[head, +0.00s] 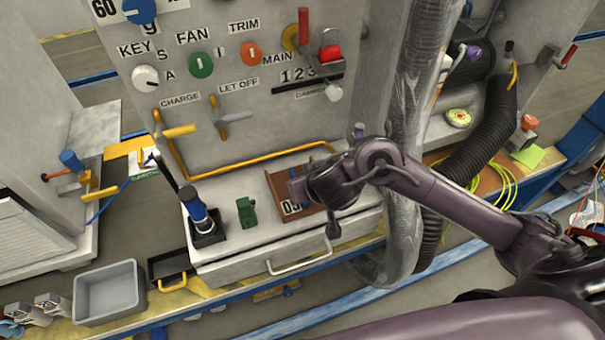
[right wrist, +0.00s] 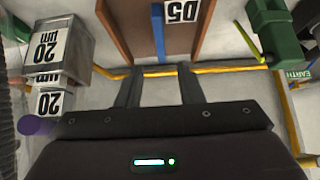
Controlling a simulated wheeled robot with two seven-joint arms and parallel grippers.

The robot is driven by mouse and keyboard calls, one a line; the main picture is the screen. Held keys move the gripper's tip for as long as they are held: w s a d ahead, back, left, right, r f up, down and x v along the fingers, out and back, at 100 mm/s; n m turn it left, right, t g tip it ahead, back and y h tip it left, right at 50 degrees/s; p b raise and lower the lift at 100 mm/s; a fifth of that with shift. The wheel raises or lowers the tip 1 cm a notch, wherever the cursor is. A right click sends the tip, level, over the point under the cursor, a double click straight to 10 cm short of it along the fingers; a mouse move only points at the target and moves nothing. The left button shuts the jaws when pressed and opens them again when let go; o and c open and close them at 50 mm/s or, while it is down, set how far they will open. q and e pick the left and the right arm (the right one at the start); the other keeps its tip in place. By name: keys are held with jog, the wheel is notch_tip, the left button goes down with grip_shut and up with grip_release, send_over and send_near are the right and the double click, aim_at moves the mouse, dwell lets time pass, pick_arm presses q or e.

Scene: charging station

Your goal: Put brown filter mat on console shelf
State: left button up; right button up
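A brown, flat, tray-like piece (head: 277,186) lies on the console shelf (head: 232,248) below the yellow rail; I cannot tell whether it is the filter mat. It bears a white number label and also shows in the right wrist view (right wrist: 117,32), with a blue strip in its middle. My right gripper (head: 306,190) is over it and hides part of it. In the right wrist view the two fingers of the right gripper (right wrist: 160,78) are apart with nothing visible between them. My left gripper is not in view.
A green block (head: 246,212) and a blue-knobbed lever (head: 198,212) stand left on the shelf. Boxes labelled 20 um (right wrist: 62,50) show in the right wrist view. A thick clear hose (head: 407,150) hangs right. A grey bin (head: 108,293) sits lower left.

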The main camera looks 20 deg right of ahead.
pick_arm(q)
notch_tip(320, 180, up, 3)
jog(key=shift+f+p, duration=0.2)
jog(key=shift+p, duration=0.6)
pick_arm(e)
jog(key=v, duration=0.3)
jog(key=shift+s+r, duration=0.15)
jog(key=shift+r, duration=0.05)
jog(key=s+a+r+n+y, duration=0.1)
jog(key=s+a, duration=0.2)
jog(key=a, duration=0.1)
jog(key=s+d+f+g+h, duration=0.1)
jog(key=s+d+f+g, duration=0.25)
jog(key=s+d, duration=0.55)
notch_tip(320, 180, down, 27)
jog(key=s+a+g, duration=0.1)
jog(key=s+g, duration=0.1)
jog(key=s+d+f+n, duration=0.1)
jog(key=s+d+f, duration=0.2)
jog(key=s+f, duration=1.7)
jog(key=shift+s+f+g, duration=0.2)
jog(key=shift+g, duration=0.25)
